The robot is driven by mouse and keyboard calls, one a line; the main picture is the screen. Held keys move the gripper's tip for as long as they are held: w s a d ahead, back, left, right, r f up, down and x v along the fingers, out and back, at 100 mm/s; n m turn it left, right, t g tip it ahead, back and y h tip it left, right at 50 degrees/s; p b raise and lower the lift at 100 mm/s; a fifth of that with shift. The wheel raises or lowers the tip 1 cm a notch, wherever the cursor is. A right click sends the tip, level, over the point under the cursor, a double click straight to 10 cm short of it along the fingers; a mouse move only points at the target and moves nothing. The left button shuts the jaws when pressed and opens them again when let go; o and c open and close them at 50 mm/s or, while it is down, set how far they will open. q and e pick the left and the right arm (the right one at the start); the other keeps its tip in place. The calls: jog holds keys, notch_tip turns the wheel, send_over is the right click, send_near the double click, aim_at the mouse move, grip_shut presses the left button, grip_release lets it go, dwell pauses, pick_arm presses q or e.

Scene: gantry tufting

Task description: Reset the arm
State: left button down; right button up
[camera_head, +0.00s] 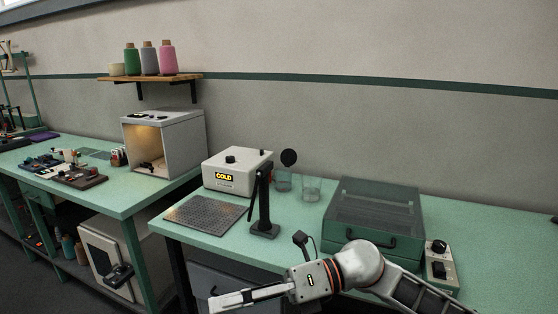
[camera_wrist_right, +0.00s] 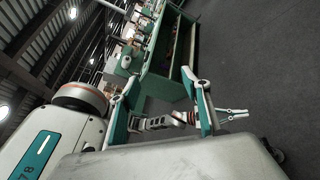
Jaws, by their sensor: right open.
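My right arm comes in from the lower right in the head view, and its gripper (camera_head: 238,298) is in front of the green bench's front edge, pointing left. It holds nothing. In the right wrist view its two fingers (camera_wrist_right: 160,85) stand wide apart with an empty gap. Beyond them a grey arm with an orange ring shows, seemingly my left one. Its small gripper (camera_wrist_right: 232,114) has two prongs apart and holds nothing I can see. My left gripper does not show in the head view.
The near bench (camera_head: 215,240) carries a white box marked COLD (camera_head: 238,170), a perforated plate (camera_head: 205,214), a black stand (camera_head: 263,205), clear cups, a green lidded case (camera_head: 375,205) and a control box (camera_head: 440,262). Dark open floor (camera_wrist_right: 255,50) shows in the wrist view.

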jog(key=w+d+f+m+t+h, duration=0.2)
jog(key=w+d+f+m+t, duration=0.3)
jog(key=m+t, duration=0.7)
jog(key=w+d+f+m+t+h, duration=0.1)
jog(key=w+d+f+m+t, duration=0.2)
jog(key=d+f+m+t, duration=0.85)
jog(key=s+d+f+m+g+h, duration=0.4)
jog(key=s+f+m, duration=0.4)
jog(key=f, duration=0.3)
jog(key=s+d+f+m+g+h, duration=0.4)
jog(key=s+d+f+m+h, duration=0.2)
jog(key=s+d+f+m, duration=0.2)
notch_tip(320, 180, down, 3)
jog(key=shift+s+f+m+g+h, duration=0.1)
jog(key=shift+s+m+g+h, duration=0.25)
jog(key=shift+s+m, duration=0.6)
jog(key=shift+w+d, duration=0.1)
jog(key=shift+w, duration=0.1)
